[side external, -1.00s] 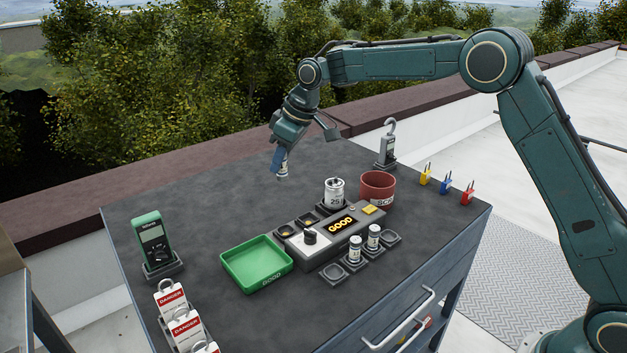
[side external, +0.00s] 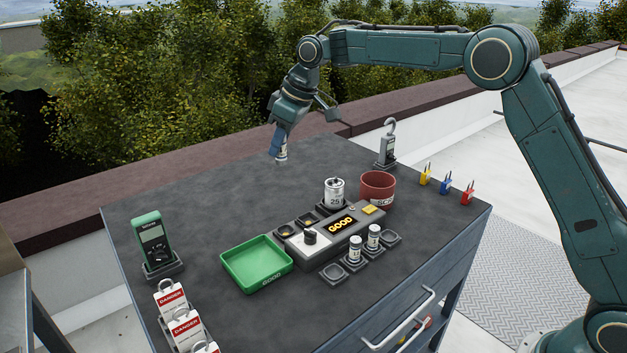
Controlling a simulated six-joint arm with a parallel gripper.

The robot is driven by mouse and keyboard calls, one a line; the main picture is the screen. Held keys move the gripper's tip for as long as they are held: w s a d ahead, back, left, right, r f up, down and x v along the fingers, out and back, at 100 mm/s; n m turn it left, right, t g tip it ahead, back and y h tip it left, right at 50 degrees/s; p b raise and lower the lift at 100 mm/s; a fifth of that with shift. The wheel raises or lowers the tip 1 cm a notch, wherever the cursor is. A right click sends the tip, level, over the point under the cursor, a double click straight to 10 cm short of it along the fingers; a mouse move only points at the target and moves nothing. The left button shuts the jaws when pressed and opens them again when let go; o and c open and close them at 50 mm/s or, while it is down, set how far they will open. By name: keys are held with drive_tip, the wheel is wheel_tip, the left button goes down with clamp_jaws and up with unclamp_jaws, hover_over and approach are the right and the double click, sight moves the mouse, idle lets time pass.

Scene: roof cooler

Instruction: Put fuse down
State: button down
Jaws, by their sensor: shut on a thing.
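My gripper (side external: 277,150) is shut on a small white fuse (side external: 283,154). It holds the fuse upright over the back part of the dark bench top; whether the fuse touches the surface I cannot tell. Two more white fuses, a left one (side external: 355,249) and a right one (side external: 373,236), stand in small dark holders at the front of the bench. The green tray (side external: 256,264) marked GOOD is empty. The grey tester (side external: 325,240) beside it shows GOOD in yellow on its display.
A red-brown bin (side external: 377,188), a silver cylinder (side external: 335,193) marked 25 and a hook gauge (side external: 387,150) stand behind the tester. A green meter (side external: 152,243) and red-and-white danger tags (side external: 180,318) are at left. Coloured padlocks (side external: 446,186) are at right. The back left bench is clear.

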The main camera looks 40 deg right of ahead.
drive_tip(key=s+a+n+g+y, duration=0.1)
drive_tip(key=s+a+n, duration=0.3)
drive_tip(key=a, duration=0.7)
wheel_tip(320, 180, down, 20)
drive_tip(key=shift+f, duration=0.25)
idle(0.6)
drive_tip(key=shift+f, duration=0.15)
drive_tip(key=c, duration=1.2)
unclamp_jaws()
drive_tip(key=shift+c, duration=0.2)
drive_tip(key=v, duration=1.2)
drive_tip(key=shift+w, duration=0.15)
